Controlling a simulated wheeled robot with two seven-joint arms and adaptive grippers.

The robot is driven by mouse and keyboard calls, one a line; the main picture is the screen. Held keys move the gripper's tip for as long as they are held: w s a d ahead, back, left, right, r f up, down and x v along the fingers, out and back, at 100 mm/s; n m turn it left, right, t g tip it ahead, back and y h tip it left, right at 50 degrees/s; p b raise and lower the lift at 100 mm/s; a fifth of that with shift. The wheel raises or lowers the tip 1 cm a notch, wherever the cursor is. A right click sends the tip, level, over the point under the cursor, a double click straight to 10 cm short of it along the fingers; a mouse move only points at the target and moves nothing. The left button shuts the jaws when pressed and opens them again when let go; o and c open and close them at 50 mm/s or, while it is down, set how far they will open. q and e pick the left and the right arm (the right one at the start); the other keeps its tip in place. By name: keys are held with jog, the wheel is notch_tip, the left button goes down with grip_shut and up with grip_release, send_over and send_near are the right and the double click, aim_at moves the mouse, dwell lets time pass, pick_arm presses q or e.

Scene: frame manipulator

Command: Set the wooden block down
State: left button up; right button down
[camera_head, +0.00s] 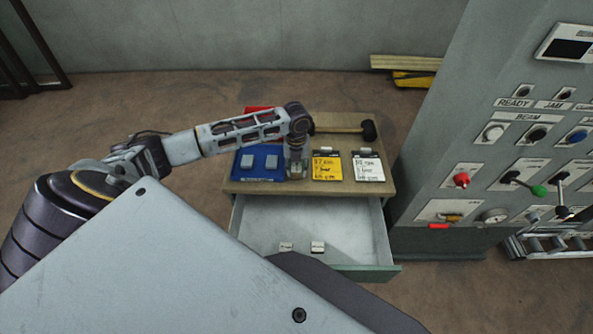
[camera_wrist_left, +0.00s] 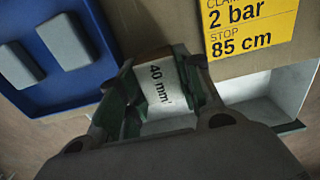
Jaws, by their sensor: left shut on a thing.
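My left gripper (camera_head: 296,168) points down over the wooden table (camera_head: 240,187), at the right edge of the blue tray (camera_head: 240,170). In the left wrist view my left gripper (camera_wrist_left: 158,95) is shut on a block (camera_wrist_left: 162,85) whose pale face reads "40 mm". The gripper's dark green fingers clasp it from both sides. In the head view the block is mostly hidden by the gripper. I cannot tell whether its underside touches the surface below. My right gripper is not in view.
Two grey blocks (camera_head: 247,161) lie in the blue tray. A yellow card (camera_head: 327,168) and white card (camera_head: 368,168) lie to the right, with a mallet (camera_head: 345,127) behind. The open drawer (camera_head: 265,220) holds two small labelled pieces (camera_head: 318,247). A control cabinet (camera_head: 460,120) stands right.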

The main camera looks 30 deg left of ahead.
aim_at(297, 167)
pick_arm(q)
jog(key=shift+f, duration=1.05)
jog(key=shift+f, duration=0.1)
jog(key=o, duration=0.7)
notch_tip(297, 167, up, 12)
jog(key=shift+r+b, duration=0.15)
jog(key=shift+b, duration=0.45)
